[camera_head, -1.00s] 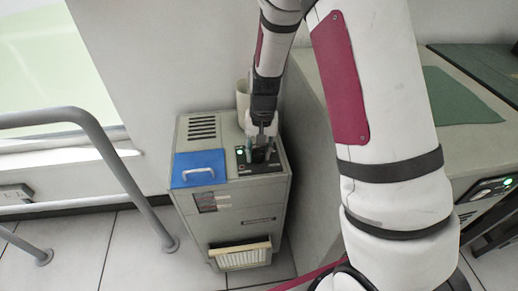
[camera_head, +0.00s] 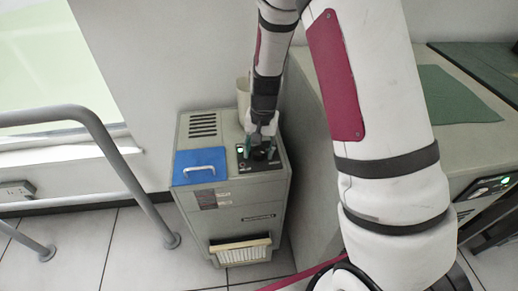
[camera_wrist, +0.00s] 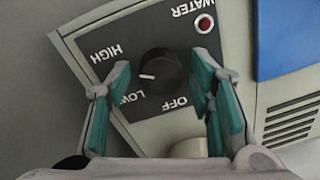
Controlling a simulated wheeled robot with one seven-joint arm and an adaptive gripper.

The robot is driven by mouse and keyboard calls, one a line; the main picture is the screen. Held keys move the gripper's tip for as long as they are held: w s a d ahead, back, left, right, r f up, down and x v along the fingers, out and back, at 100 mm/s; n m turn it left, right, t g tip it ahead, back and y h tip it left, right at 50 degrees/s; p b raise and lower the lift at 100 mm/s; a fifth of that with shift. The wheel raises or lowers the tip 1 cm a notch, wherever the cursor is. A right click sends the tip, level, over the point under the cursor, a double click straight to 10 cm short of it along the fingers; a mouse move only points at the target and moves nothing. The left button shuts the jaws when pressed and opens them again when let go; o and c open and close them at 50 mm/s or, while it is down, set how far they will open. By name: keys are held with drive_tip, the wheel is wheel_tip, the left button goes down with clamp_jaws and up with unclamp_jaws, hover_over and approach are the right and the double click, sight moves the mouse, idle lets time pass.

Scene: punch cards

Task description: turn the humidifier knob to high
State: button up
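The humidifier (camera_head: 235,215) is a grey cabinet against the wall. Its black control panel is on the top right, under my gripper (camera_head: 262,138). In the wrist view the round black knob (camera_wrist: 163,72) has a white pointer line aimed left, between the HIGH label (camera_wrist: 105,53) and the LOW label (camera_wrist: 132,97). The OFF label (camera_wrist: 174,103) is below the knob. My gripper (camera_wrist: 160,75) is open, its teal-padded fingers on either side of the knob in the picture, with gaps visible. Its height above the knob is unclear.
A red lamp (camera_wrist: 205,23) sits by the WATER label. A blue lid with a handle (camera_head: 200,167) covers the humidifier's top left. A pale cup-like object (camera_head: 243,98) stands behind the panel. A grey rail (camera_head: 120,165) is at left, a grey desk cabinet (camera_head: 315,170) at right.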

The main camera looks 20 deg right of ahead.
sight(261, 152)
drive_tip(key=shift+r, duration=0.15)
wheel_tip(261, 152, up, 12)
drive_tip(key=shift+s+d, duration=0.2)
drive_tip(key=shift+d, duration=0.15)
idle(0.3)
idle(0.3)
drive_tip(key=s+a+r+n, duration=0.1)
drive_tip(key=s+r+n, duration=0.2)
drive_tip(key=s+r, duration=1.05)
drive_tip(key=s+n, duration=0.3)
drive_tip(key=s, duration=1.7)
wheel_tip(261, 152, up, 20)
drive_tip(key=t+p, duration=0.3)
drive_tip(key=p, duration=1.4)
drive_tip(key=shift+d+f+t+h, duration=0.2)
drive_tip(key=shift+t+h, duration=0.1)
drive_tip(key=shift+t, duration=0.1)
drive_tip(key=shift+w, duration=0.1)
